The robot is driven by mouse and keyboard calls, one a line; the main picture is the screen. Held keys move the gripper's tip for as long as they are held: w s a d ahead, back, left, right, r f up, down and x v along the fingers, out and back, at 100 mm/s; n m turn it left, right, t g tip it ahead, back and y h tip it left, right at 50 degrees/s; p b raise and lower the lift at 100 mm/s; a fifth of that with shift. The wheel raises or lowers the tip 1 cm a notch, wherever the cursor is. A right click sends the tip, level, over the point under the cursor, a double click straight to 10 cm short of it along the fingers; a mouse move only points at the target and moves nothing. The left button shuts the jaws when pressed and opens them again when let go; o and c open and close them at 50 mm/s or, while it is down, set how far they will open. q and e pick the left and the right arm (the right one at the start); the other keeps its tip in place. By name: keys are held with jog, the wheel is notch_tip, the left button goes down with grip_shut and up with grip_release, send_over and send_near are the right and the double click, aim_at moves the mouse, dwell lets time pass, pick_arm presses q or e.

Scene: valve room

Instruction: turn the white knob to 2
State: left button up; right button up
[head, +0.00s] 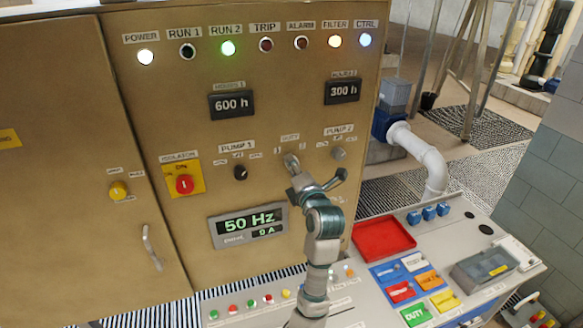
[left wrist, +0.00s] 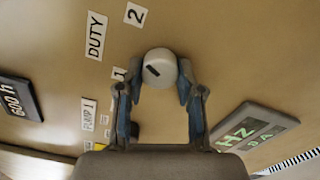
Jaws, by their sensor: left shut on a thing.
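The white knob (left wrist: 160,66) sits on the tan panel, and its round face shows in the left wrist view with a short dark mark on its left part. A "2" label (left wrist: 135,14) is above and left of it, a "1" label (left wrist: 119,74) is to its left, and a DUTY label (left wrist: 96,35) lies farther out. My left gripper (left wrist: 158,90) is shut on the knob, one finger on each side. In the head view my left gripper (head: 294,174) reaches up to the panel and hides much of the knob. My right gripper is out of view.
The PUMP 1 knob (head: 240,173) is left of my gripper, and the PUMP 2 knob (head: 338,154) is close on its right. A 50 Hz display (head: 248,225) is below left. A desk with a red tray (head: 383,239) stands in front at right.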

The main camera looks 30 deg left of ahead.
pick_arm(q)
jog(key=shift+w+d+f+m, duration=0.1)
jog(key=shift+f+m, duration=0.1)
jog(key=shift+m, duration=0.75)
jog(key=shift+f+m, duration=0.2)
jog(key=shift+m, duration=0.75)
jog(key=o, duration=1.2)
jog(key=shift+c, duration=0.2)
jog(key=v, duration=1.3)
jog(key=shift+w+d+r, duration=0.25)
jog(key=shift+w+d, duration=0.05)
jog(key=shift+a, duration=0.1)
